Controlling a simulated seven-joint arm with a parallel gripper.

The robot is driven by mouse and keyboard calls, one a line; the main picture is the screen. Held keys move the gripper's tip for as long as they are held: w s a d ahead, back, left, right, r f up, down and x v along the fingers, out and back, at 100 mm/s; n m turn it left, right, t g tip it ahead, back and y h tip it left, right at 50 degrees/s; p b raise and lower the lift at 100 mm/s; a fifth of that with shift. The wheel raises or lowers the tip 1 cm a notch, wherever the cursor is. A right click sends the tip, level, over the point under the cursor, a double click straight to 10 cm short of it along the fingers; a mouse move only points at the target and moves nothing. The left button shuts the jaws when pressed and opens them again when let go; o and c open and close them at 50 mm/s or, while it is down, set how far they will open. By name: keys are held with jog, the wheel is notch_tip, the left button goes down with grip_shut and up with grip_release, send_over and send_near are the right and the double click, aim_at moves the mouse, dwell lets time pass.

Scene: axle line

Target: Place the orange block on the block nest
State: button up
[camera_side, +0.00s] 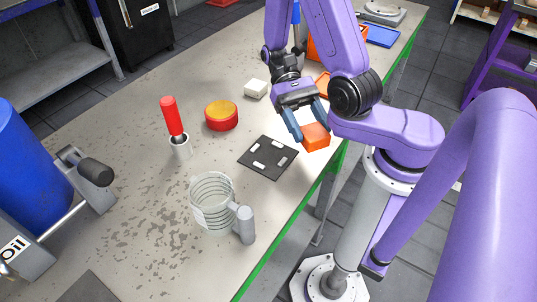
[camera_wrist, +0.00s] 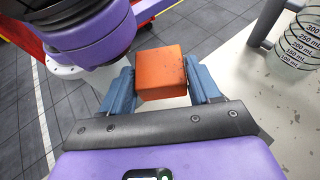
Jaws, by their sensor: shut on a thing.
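The orange block (camera_side: 315,137) is held between the blue fingers of my gripper (camera_side: 306,121), to the right of the nest in the side view. In the wrist view the block (camera_wrist: 161,73) sits between both fingers of my gripper (camera_wrist: 163,82). The block nest (camera_side: 267,158) is a flat dark square plate with several white raised pieces, lying on the table. It looks empty. The block is apart from the nest and appears close to the table's green edge; its exact height above the table is hard to tell. The nest is not visible in the wrist view.
On the table (camera_side: 140,215) a clear measuring jug (camera_side: 213,204) stands in front of the nest; it also shows in the wrist view (camera_wrist: 296,45). A red and yellow round container (camera_side: 221,116), a white block (camera_side: 256,89) and a red-handled tool (camera_side: 172,118) in a holder stand behind and left.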

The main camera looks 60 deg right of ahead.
aim_at(273, 150)
jog(key=w+a+m+t+y, duration=0.2)
jog(key=w+m+t+y, duration=0.5)
jog(key=m+t, duration=0.4)
jog(key=shift+m+t+h, duration=0.3)
jog(key=shift+w+f, duration=0.2)
jog(key=shift+f, duration=1.7)
jog(key=shift+w+f, duration=0.15)
jog(key=shift+f, duration=1.7)
jog(key=shift+f, duration=0.1)
jog(key=o, duration=1.5)
